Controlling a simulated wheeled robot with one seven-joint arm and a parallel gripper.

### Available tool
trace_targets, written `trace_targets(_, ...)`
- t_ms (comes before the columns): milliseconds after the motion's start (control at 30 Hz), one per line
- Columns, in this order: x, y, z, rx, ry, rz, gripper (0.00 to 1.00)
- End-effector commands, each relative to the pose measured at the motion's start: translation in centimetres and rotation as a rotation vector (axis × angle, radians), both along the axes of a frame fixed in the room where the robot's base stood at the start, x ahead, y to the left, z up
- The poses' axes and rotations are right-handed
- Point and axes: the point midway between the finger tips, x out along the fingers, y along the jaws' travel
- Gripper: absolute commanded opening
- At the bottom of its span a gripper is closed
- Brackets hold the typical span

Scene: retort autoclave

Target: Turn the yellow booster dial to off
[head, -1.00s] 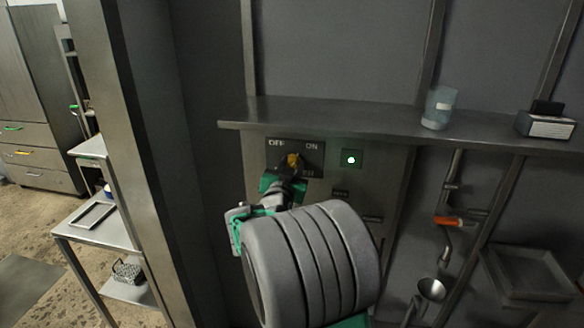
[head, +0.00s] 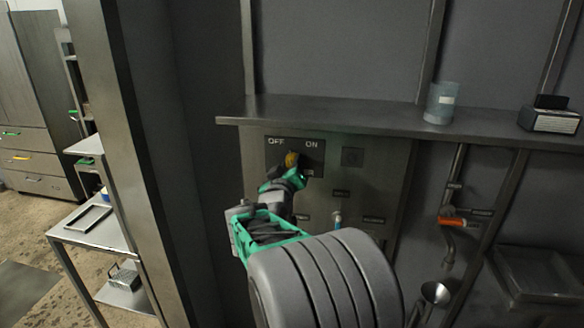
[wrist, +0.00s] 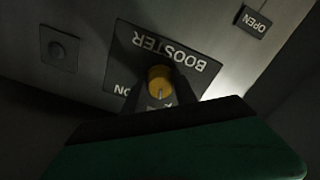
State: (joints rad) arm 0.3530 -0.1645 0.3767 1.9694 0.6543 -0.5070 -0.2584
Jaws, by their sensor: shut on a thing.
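The yellow booster dial (head: 291,159) sits on a dark plate (head: 315,150) marked OFF at left and ON at right. In the wrist view, the dial (wrist: 159,78) shows on the plate, which reads BOOSTER upside down. My gripper (head: 287,168) is shut on the dial, with a dark finger at each side in the wrist view (wrist: 160,88). The fingers hide part of the dial and of the lettering. The dial's pale mark points towards the gripper in the wrist view; its exact setting is hard to read. The indicator lamp (head: 352,157) right of the plate is dark.
A metal shelf (head: 350,118) juts out above the panel, carrying a clear bluish cup (head: 440,103) and a dark box (head: 550,115). An orange-handled pipe valve (head: 452,221) is at right. A steel post (head: 150,160) and a side table (head: 85,233) stand at left.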

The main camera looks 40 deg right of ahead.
Motion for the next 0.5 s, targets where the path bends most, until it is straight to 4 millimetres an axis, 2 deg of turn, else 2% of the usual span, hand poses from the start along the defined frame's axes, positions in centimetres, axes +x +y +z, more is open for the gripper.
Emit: trace_targets(500,0.03,0.01,0.09,-0.112,0.144,0.001,0.00)
